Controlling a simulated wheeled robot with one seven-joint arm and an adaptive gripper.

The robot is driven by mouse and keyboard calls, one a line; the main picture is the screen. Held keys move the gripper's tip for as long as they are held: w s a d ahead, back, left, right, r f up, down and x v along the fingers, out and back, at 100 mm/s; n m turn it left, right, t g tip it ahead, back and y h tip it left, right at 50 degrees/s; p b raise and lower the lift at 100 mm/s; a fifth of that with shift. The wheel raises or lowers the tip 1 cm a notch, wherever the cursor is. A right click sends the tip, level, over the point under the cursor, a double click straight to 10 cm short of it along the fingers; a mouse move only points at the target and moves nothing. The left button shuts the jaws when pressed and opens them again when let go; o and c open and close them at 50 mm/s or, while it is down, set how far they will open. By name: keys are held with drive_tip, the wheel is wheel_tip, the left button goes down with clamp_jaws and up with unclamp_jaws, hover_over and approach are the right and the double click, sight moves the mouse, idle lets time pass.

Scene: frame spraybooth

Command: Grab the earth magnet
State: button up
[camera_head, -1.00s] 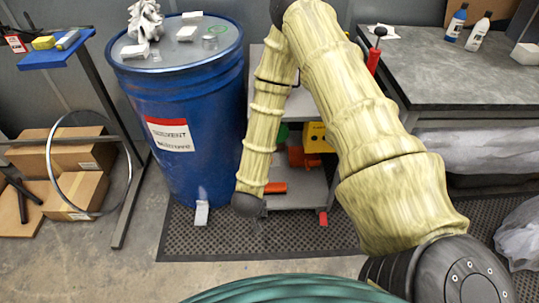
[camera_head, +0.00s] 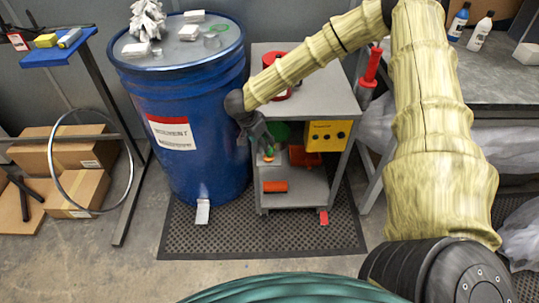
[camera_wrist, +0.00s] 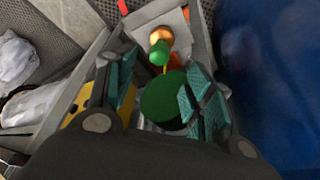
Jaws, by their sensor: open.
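A small piece with a green ball and an orange base (camera_wrist: 160,46), which looks like the earth magnet, is on the cart's shelf. A yellow cord shows between it and a dark green round drum (camera_wrist: 165,98). In the head view the small piece (camera_head: 268,160) shows just below my gripper (camera_head: 262,144), and the drum (camera_head: 280,132) is partly hidden behind my gripper. In the wrist view my gripper (camera_wrist: 162,92) is open, its teal-padded fingers on either side of the drum in the picture. The small piece lies beyond the fingertips, with nothing held.
The grey cart (camera_head: 352,97) holds a yellow box (camera_head: 325,135) and orange items (camera_head: 275,186). A large blue drum (camera_head: 185,110) stands close on the left. A grey workbench (camera_head: 495,75) is on the right.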

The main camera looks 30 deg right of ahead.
sight(269, 154)
drive_tip(key=shift+d+p+x, duration=0.15)
drive_tip(key=shift+p+x, duration=0.1)
drive_tip(key=shift+x, duration=1.95)
drive_tip(key=shift+d+p+x, duration=0.1)
drive_tip(key=shift+p+x, duration=0.1)
drive_tip(key=shift+x, duration=2)
drive_tip(key=shift+r, duration=0.1)
clamp_jaws()
